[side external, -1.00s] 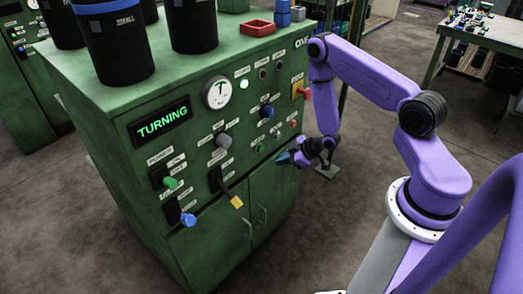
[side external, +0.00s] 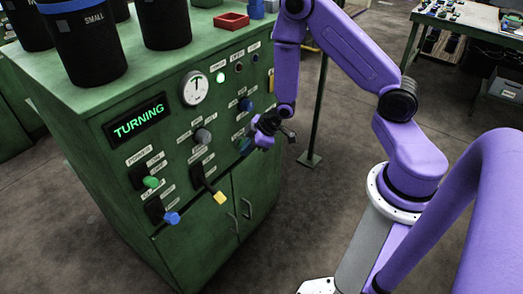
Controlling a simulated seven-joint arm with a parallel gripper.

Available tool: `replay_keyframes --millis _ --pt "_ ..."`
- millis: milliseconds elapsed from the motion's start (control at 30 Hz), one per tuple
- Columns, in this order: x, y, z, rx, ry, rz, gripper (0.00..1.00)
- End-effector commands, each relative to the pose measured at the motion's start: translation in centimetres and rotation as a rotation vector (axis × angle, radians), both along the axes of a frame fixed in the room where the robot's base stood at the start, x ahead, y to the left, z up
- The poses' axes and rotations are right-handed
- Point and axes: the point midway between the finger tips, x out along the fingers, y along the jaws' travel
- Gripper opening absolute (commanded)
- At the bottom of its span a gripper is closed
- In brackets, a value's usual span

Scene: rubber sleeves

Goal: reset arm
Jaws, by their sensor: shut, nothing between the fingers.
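My gripper (side external: 246,147) is at the right part of the green machine's front panel (side external: 150,200), close to the lower right knobs. Its fingers are small and dark here, and it appears shut and empty. Whether it touches the panel cannot be told. My purple arm reaches in from the right and bends down to it. The panel's display (side external: 139,118) reads "TURNING" in green letters. A round dial (side external: 193,88) and a lit indicator (side external: 220,77) sit above several knobs and levers, including a green-tipped one (side external: 151,182), a blue-tipped one (side external: 171,217) and a yellow-tipped one (side external: 220,198).
Black cylinders, one marked "SMALL" (side external: 88,50), stand on the machine top. A thin post (side external: 317,110) stands behind my gripper. A worktable (side external: 470,18) is at the back right.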

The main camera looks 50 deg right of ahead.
Motion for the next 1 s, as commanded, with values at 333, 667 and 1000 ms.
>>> replay_keyframes --millis 333,667,1000 --pt "-6.2 7.0 9.1 -0.098 0.160 0.101 0.00" --pt "-17.0 9.1 16.7 -0.190 0.318 0.177 0.00" --pt "-26.6 6.4 21.5 -0.285 0.451 0.251 0.00"
